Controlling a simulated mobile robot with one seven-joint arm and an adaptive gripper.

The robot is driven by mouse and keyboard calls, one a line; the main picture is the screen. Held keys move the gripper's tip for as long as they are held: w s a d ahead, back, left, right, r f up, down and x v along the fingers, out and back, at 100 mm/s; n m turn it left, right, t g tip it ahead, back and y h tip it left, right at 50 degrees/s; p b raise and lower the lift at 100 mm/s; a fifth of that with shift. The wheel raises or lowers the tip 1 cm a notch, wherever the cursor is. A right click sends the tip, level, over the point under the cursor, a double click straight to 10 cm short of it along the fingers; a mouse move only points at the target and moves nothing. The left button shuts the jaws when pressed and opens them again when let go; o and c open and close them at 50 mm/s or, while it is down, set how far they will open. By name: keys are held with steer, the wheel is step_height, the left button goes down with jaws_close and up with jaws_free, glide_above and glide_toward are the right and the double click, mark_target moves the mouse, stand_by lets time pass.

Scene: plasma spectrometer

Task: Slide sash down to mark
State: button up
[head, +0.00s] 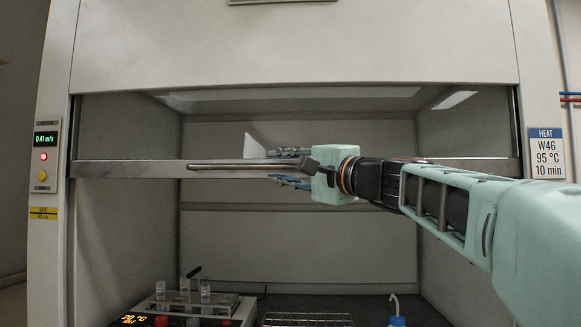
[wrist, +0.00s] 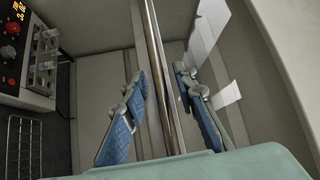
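The fume hood's sash shows its lower metal rail (head: 120,169) running across the opening in the head view, well above the work surface. A long handle bar (head: 225,167) lies along the rail. My gripper (head: 275,167) reaches in from the right, one finger above the bar and one below. In the wrist view my gripper (wrist: 160,72) is open, its blue-padded fingers on either side of the bar (wrist: 158,60), with a gap visible on both sides. A yellow and black label (head: 43,213) sits on the left post, lower than the rail; its text is too small to read surely.
Inside the hood stand a hotplate (head: 185,307) with several vials, a wire rack (head: 308,319) and a blue-capped bottle (head: 397,321). The left post carries a display panel (head: 46,155) with buttons. A HEAT sign (head: 547,153) hangs at right. Space directly below the rail is clear.

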jaws_close()
steer(key=shift+f, duration=0.1)
step_height(320, 180, down, 9)
steer(key=b, duration=0.9)
steer(key=shift+o, duration=0.5)
jaws_free()
steer(key=shift+r, duration=0.2)
